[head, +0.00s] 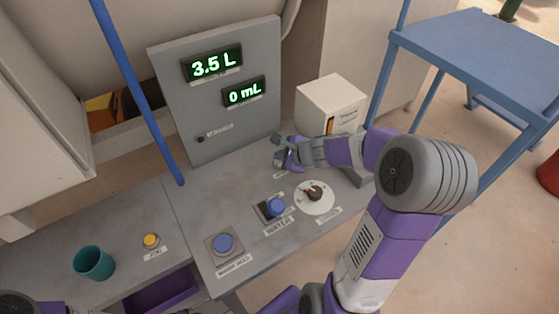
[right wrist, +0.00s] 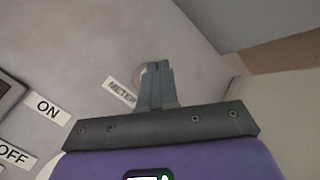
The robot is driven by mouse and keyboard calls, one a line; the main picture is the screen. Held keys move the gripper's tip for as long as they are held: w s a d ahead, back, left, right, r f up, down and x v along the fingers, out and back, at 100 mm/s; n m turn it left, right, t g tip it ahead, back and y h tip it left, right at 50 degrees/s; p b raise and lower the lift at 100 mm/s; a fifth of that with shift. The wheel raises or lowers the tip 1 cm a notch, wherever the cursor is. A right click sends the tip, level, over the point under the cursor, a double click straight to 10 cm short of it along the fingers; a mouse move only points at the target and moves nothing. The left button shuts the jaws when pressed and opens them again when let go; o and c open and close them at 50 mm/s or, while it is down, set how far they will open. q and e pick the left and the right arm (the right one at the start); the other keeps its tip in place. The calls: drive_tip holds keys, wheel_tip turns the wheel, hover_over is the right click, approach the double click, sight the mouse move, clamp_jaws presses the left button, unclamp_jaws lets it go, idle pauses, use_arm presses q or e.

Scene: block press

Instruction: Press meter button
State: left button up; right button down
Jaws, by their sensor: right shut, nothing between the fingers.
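My right gripper (head: 280,152) is above the grey console, near the base of the upright panel. It also shows in the right wrist view (right wrist: 158,72), with its fingers shut and nothing between them. The "METER" label (right wrist: 121,91) lies just left of the fingertips in that view. A pale round edge (right wrist: 138,76) shows beside the fingers; it seems to be part of the meter button, mostly hidden behind them. I cannot tell whether the fingertips touch it. The panel displays read "3.5 L" (head: 212,65) and "0 mL" (head: 244,92). My left gripper is not in view.
A white box (head: 331,103) stands behind my right gripper. A yellow button (head: 151,240) and teal cup (head: 94,263) are at the left.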

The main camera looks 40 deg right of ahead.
drive_tip(key=shift+f+b, duration=0.3)
drive_tip(key=shift+r, duration=0.1)
idle(0.5)
drive_tip(key=shift+r+p, duration=0.8)
drive_tip(key=shift+p, duration=0.1)
wheel_tip(320, 180, up, 5)
drive_tip(key=p, duration=0.4)
drive_tip(key=shift+r+p, duration=0.1)
drive_tip(key=shift+p, duration=0.3)
